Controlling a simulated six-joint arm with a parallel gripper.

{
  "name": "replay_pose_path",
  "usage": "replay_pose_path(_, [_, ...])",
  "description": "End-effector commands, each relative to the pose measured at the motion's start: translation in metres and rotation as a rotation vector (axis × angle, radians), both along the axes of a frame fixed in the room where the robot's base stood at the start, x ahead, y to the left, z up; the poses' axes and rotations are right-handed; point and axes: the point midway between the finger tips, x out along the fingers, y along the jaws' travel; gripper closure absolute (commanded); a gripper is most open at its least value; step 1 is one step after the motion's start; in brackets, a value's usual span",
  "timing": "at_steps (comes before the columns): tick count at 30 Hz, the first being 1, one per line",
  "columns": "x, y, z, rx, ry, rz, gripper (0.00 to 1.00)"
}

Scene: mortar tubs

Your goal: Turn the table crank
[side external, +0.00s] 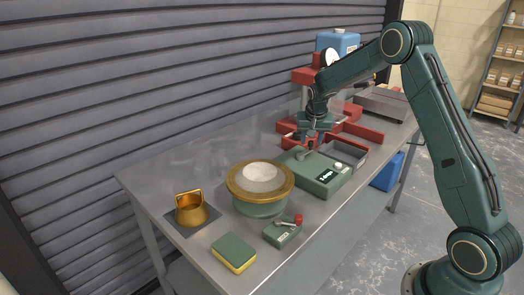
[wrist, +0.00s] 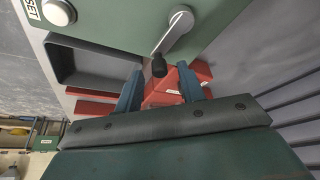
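The crank is a grey arm (wrist: 176,32) with a dark knob (wrist: 159,66) at its free end. It is mounted on a green box (side external: 312,176) with a display and a white button. My gripper (wrist: 160,68) is open, its two blue fingers apart, with the knob between the fingertips in the wrist view. I cannot tell whether either finger touches it. In the side view my gripper (side external: 308,145) points down just above the crank end of the box. A round brass table (side external: 236,190) on a green base carries a pale mound (side external: 261,175).
A brass cone mould (side external: 191,209), a green and yellow sponge (side external: 234,253) and a small green box (side external: 282,233) with a red-ball lever stand nearer on the bench. A grey tray (side external: 348,152) and red frame (side external: 360,132) are close behind the box. A shutter wall borders the left.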

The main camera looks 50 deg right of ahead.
Motion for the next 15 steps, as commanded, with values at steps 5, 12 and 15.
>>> replay_pose_path(5, [-0.004,0.005,0.017,0.0,-0.001,0.0,0.61])
replay_pose_path(12, [-0.013,0.016,0.051,-0.002,-0.003,0.0,0.61])
replay_pose_path(15, [-0.017,0.022,0.067,-0.002,-0.002,0.001,0.61])
